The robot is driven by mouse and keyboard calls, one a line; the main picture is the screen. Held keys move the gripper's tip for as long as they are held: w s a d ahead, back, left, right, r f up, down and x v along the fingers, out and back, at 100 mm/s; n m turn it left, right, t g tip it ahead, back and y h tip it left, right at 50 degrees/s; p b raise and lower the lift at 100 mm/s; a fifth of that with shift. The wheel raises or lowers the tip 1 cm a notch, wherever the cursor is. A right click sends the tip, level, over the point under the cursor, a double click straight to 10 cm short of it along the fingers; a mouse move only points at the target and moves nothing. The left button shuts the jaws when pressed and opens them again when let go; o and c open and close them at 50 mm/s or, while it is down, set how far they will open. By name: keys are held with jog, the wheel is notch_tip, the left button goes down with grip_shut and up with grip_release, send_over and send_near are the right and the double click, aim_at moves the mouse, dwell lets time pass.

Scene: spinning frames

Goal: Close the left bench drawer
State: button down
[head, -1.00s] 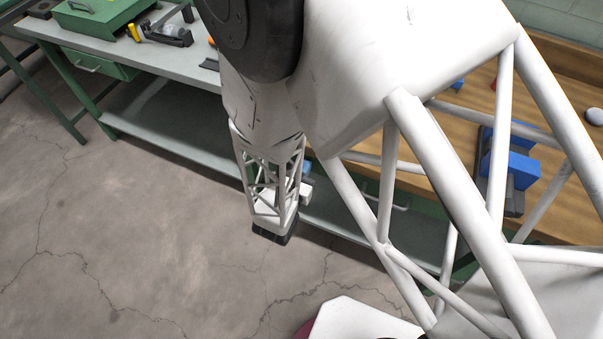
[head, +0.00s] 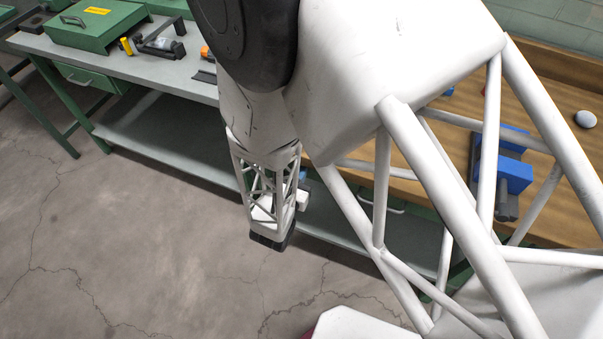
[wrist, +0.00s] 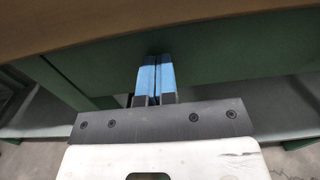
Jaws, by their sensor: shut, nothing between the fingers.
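My gripper (wrist: 155,62) is shut and empty in the wrist view. Its blue-padded fingers are together and point at a plain green front panel (wrist: 225,60) under a wooden top. The tips are at or very near the panel; I cannot tell whether they touch. In the head view only a bit of blue and white of my gripper (head: 303,178) shows beside my wrist. A green drawer with a pale handle (head: 85,77) is under the grey bench at far left. Another pale handle (head: 385,206) shows under the wooden bench, partly behind my frame. How far either drawer is out is unclear.
The wooden bench (head: 425,185) carries a blue vise (head: 514,175) and a pale round object (head: 585,119). The grey bench (head: 190,82) holds a green box (head: 97,27) and tools, with a lower shelf (head: 160,130). Open concrete floor (head: 130,230) lies in front.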

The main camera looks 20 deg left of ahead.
jog(key=s, duration=1.4)
dwell(0.4)
jog(key=shift+w, duration=0.1)
dwell(0.4)
jog(key=w+d+r+m+g+h, duration=0.3)
jog(key=d+r+m+g+h, duration=0.15)
jog(key=d+m, duration=0.35)
jog(key=w+d+r+m+g+h, duration=0.35)
jog(key=d+r+m, duration=0.2)
jog(key=d, duration=0.35)
jog(key=w+d+r+m+g+h, duration=0.2)
jog(key=d+r+m+g+h, duration=0.3)
jog(key=d, duration=0.4)
jog(key=s+d+r+m+g+y, duration=0.1)
jog(key=s+d+r+m+y, duration=0.2)
jog(key=d+r+m+y, duration=0.3)
jog(key=s+d+r+m+g+y, duration=0.1)
jog(key=s+d+r+m+y, duration=0.2)
jog(key=d+r+m+y, duration=0.4)
jog(key=shift+s+r+m, duration=0.25)
jog(key=shift+r+m, duration=2.1)
jog(key=shift+r, duration=1)
jog(key=shift+d, duration=0.1)
